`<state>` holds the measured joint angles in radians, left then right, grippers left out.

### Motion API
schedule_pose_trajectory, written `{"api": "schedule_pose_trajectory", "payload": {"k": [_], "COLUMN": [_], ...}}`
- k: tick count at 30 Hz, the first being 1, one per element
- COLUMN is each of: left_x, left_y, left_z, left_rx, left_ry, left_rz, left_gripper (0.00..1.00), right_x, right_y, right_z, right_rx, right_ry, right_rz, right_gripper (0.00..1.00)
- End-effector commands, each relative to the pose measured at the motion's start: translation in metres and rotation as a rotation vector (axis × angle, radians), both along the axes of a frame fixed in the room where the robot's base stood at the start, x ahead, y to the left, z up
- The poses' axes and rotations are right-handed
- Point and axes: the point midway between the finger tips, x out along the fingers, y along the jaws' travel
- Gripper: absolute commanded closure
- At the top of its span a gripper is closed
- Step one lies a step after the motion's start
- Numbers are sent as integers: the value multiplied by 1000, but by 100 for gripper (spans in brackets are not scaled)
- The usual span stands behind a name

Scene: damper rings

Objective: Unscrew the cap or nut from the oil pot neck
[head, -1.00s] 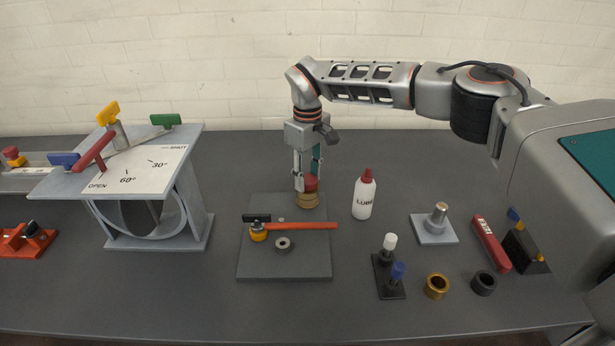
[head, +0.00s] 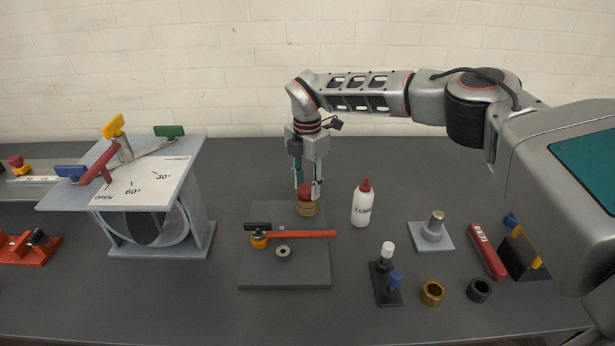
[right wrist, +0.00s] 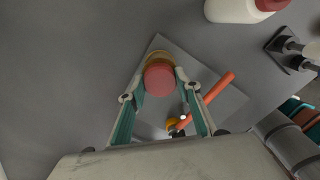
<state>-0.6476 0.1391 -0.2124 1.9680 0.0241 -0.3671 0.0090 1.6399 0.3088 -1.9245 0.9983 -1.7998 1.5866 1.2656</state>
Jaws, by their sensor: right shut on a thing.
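The red cap (head: 304,190) sits at the top of the brass-coloured oil pot neck (head: 307,209), at the back of a grey plate (head: 285,274). My right gripper (head: 307,193) points straight down and is shut on the red cap, one finger on each side. In the right wrist view the cap (right wrist: 160,79) lies between the fingertips, with the brass neck (right wrist: 158,57) just beyond it. I cannot tell whether there is a gap between cap and neck. My left gripper is not in view.
On the plate lie an orange-handled tool (head: 300,234) and a grey ring (head: 283,252). A white bottle (head: 362,206) stands close on the right. A valve stand with a dial (head: 155,185) is at left. Rings and small tools lie at front right.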

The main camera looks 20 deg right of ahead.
Motion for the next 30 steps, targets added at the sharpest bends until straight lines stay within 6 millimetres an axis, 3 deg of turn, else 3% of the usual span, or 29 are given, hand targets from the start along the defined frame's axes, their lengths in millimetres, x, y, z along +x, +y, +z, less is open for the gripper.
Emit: {"api": "schedule_pose_trajectory", "payload": {"k": [1, 5, 12, 30], "left_x": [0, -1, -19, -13], "left_y": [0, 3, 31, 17], "left_z": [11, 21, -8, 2], "left_rx": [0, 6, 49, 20], "left_ry": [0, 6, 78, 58], "left_rz": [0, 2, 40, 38], "left_gripper": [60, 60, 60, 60], "right_x": [-1, -1, -1, 0], "right_y": [0, 0, 0, 0], "right_z": [4, 3, -1, 15], "right_rx": [-1, -1, -1, 0], "right_ry": [4, 4, 2, 0], "right_rz": [69, 268, 624, 606], "right_gripper": [93, 93, 93, 93]}}
